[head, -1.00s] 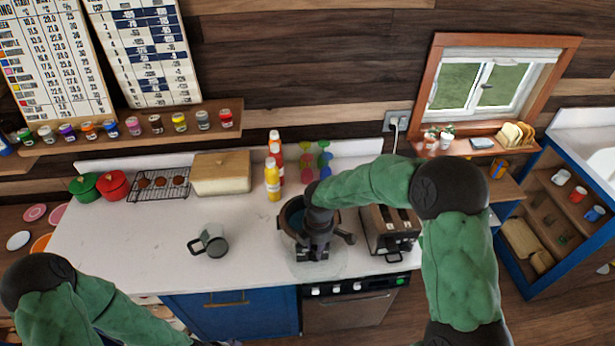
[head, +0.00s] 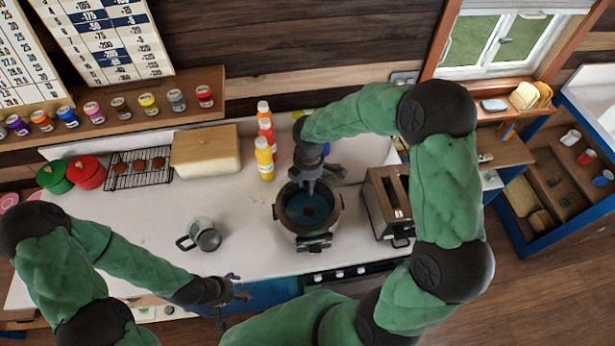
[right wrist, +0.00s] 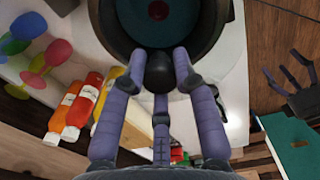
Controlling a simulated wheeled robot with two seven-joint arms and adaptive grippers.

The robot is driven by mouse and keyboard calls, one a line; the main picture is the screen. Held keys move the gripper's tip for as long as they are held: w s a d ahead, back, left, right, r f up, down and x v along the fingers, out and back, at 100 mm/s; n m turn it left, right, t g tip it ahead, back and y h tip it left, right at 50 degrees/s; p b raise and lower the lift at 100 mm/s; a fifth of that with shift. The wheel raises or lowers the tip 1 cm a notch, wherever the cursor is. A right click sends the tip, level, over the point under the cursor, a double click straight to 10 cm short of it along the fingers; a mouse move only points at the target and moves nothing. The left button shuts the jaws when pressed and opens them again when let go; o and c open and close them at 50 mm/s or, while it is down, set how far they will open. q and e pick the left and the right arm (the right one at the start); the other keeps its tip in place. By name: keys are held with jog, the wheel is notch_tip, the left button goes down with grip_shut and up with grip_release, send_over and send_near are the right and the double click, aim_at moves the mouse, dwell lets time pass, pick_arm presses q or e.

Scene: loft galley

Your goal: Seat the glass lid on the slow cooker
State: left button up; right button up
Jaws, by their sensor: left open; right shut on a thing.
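The slow cooker (head: 336,212) stands on the counter in the head view, open-looking, with a dark rim and a reddish round thing visible inside. My right gripper (head: 311,187) is over its back part, pointing down. In the right wrist view its fingers (right wrist: 158,75) are shut around the dark knob of the glass lid (right wrist: 160,70). The clear glass is hard to make out, so I cannot tell whether its edge touches the cooker's rim (right wrist: 222,42). My left gripper (head: 232,297) is open and empty at the counter's front edge, left of the cooker.
A toaster (head: 388,205) stands close on the cooker's right. Sauce bottles (head: 264,158) stand behind it to the left. A glass mug (head: 204,235) is to its left, with clear counter between. A bread box (head: 206,152), rack (head: 138,168) and red pot (head: 87,172) stand farther left.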

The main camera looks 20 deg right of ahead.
jog(key=shift+w+d+f+b, duration=0.15)
jog(key=shift+f+b, duration=0.2)
jog(key=shift+f, duration=0.25)
jog(key=shift+w+a+f+b, duration=0.15)
jog(key=shift+f+b, duration=0.2)
jog(key=shift+f, duration=0.25)
notch_tip(320, 180, down, 2)
jog(key=shift+s+b, duration=0.15)
jog(key=shift+b, duration=0.65)
jog(key=shift+f+b, duration=0.45)
jog(key=shift+f, duration=0.25)
jog(key=shift+r, duration=0.1)
jog(key=shift+f+b, duration=0.5)
jog(key=shift+f, duration=0.2)
jog(key=o, duration=1.1)
